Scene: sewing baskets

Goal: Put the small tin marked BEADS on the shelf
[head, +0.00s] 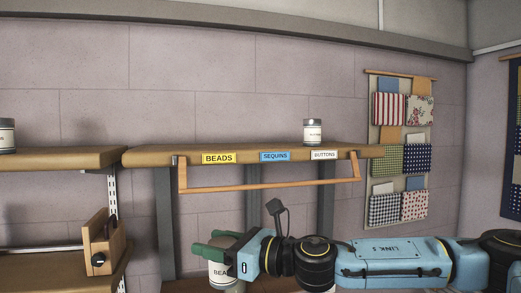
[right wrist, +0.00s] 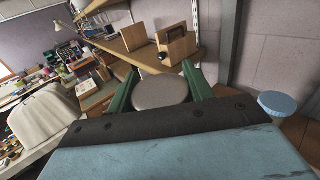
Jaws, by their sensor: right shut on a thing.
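The tin marked with letters starting BEA (head: 218,274) is in my right gripper (head: 212,246), low in the head view, below the shelf. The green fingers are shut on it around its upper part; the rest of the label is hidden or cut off. In the right wrist view its round grey lid (right wrist: 162,90) lies between the two fingers. The shelf (head: 240,154) has a yellow BEADS label (head: 219,158) at the left of its front edge, then blue SEQUINS and white BUTTONS labels. The board above BEADS is bare. My left gripper is not in view.
A pale tin (head: 312,132) stands on the shelf above BUTTONS. A wooden rail (head: 270,187) hangs under the shelf front. Another tin (head: 6,136) is on the left shelf. A wooden holder (head: 103,243) stands lower left. A fabric pocket organiser (head: 401,150) hangs at right.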

